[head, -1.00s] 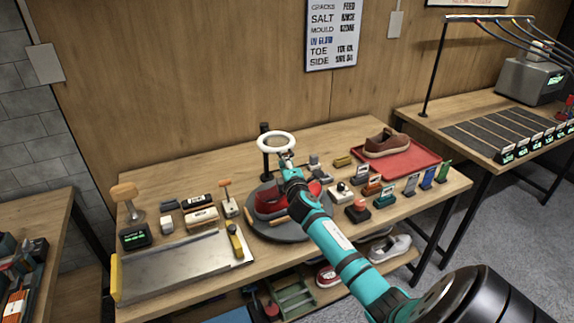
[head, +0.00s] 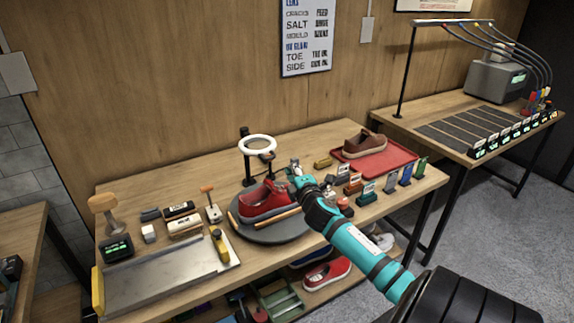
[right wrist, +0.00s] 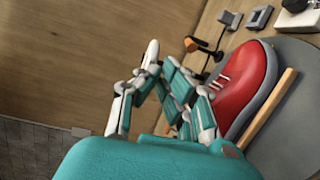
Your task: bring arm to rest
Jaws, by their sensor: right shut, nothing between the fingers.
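My right gripper (head: 296,172) is over the workbench, just right of the red sneaker (head: 266,200). In the right wrist view its fingers (right wrist: 152,60) come together at the tips with nothing between them. The red sneaker (right wrist: 245,85) shows there to the right of the fingers, on a grey round turntable (head: 272,236). My right arm reaches in from the lower right of the head view. I cannot tell from the pictures whether the gripper touches the sneaker. My left gripper is not in view.
A ring lamp (head: 257,145) stands behind the turntable. A brown shoe (head: 364,143) lies on a red tray (head: 403,161) at the back right. Several small blocks and cards line the bench's right front. A metal plate (head: 165,275) lies at the left. Shoes sit on a shelf below.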

